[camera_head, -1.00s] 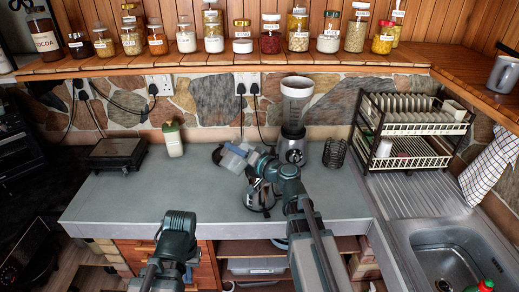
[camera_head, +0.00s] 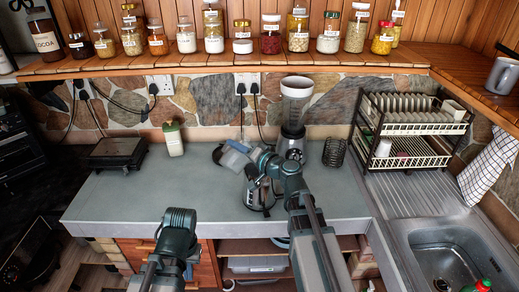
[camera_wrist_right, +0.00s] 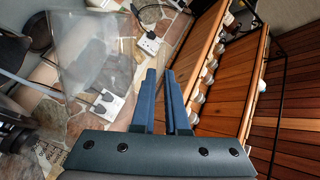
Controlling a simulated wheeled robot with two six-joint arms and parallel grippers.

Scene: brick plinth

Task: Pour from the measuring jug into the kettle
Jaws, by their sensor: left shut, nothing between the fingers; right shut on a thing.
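The clear measuring jug (camera_head: 232,160) is held tilted over the counter, its outline partly covered by my wrist. It fills the upper left of the right wrist view (camera_wrist_right: 92,62). My right gripper (camera_head: 242,146) is shut on it; its blue fingers (camera_wrist_right: 160,75) show beside the jug in the wrist view. The kettle (camera_head: 258,195) stands upright on the counter just below the jug, partly hidden behind my right arm. Whether liquid is flowing cannot be told. My left gripper (camera_head: 178,222) is low at the counter's front edge, shut and away from both; its fingertips are hard to see.
A blender (camera_head: 293,115) stands behind my right arm, with a dark wire holder (camera_head: 334,152) beside it. A dish rack (camera_head: 410,130) and sink (camera_head: 450,255) are at right. The left counter is mostly clear.

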